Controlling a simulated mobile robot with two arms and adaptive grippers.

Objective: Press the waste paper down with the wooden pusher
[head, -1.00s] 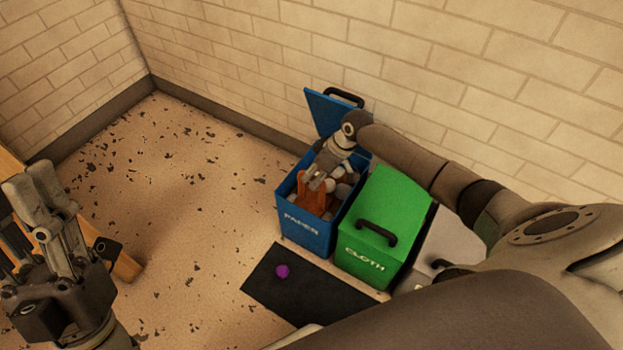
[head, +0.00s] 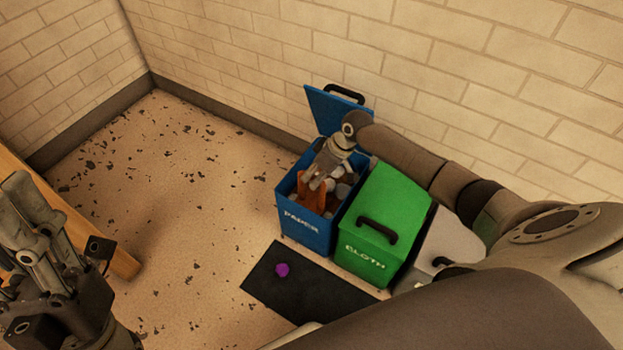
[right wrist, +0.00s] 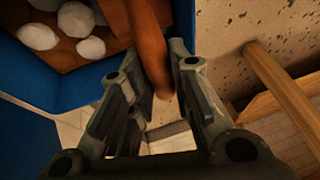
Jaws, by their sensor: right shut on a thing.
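The blue bin marked PAPER (head: 305,234) stands open, with crumpled white waste paper (head: 341,190) inside. The wooden pusher (head: 312,196) is orange-brown and is inside the bin's opening. My right gripper (head: 319,180) is over the bin, shut on the pusher's handle. In the right wrist view, the handle (right wrist: 151,45) passes between the fingers of the gripper (right wrist: 160,65). White paper balls (right wrist: 77,20) show there beside brown wood, within the blue bin wall. Whether the pusher touches the paper is hidden. My left gripper (head: 42,215) is at lower left, away from the bin; its opening is unclear.
A closed green bin marked CLOTH (head: 385,215) stands right beside the blue one, with a grey bin (head: 450,250) beyond it. Open floor lies between.

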